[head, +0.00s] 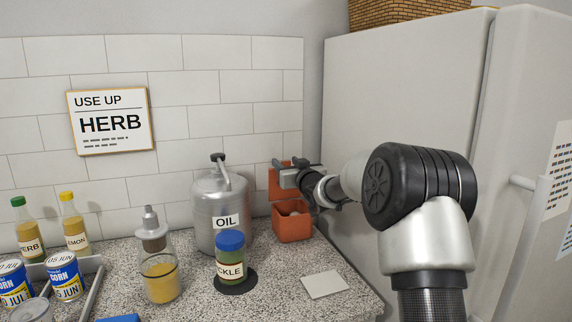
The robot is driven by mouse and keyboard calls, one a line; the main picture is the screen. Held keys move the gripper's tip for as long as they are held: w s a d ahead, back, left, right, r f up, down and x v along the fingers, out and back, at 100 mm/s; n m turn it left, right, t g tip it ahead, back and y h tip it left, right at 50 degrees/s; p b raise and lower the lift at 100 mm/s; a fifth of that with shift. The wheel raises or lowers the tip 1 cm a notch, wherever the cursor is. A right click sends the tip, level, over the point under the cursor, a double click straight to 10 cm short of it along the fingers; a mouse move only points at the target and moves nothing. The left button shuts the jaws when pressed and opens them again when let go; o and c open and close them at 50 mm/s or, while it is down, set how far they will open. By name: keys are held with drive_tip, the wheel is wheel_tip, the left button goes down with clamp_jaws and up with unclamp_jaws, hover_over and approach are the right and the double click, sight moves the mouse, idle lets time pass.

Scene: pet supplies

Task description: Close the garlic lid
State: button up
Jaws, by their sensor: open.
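The garlic box (292,228) is a small orange-red container at the back right of the counter. Its lid (276,187) stands upright at the back, so the box is open. Pale contents show inside, too small to make out clearly. My gripper (287,172) is open beside the raised lid, above the box, with my arm reaching in from the right. The gripper covers part of the lid. I cannot tell whether the fingers touch it.
A grey OIL can (208,205) stands just left of the box. A PICKLE jar (230,258) on a dark round mat and a pump bottle (159,275) stand in front. A white card (325,284) lies on the counter. The fridge (400,95) walls off the right.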

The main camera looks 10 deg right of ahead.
drive_tip(key=shift+w+a, duration=0.1)
drive_tip(key=shift+w, duration=0.4)
clamp_jaws()
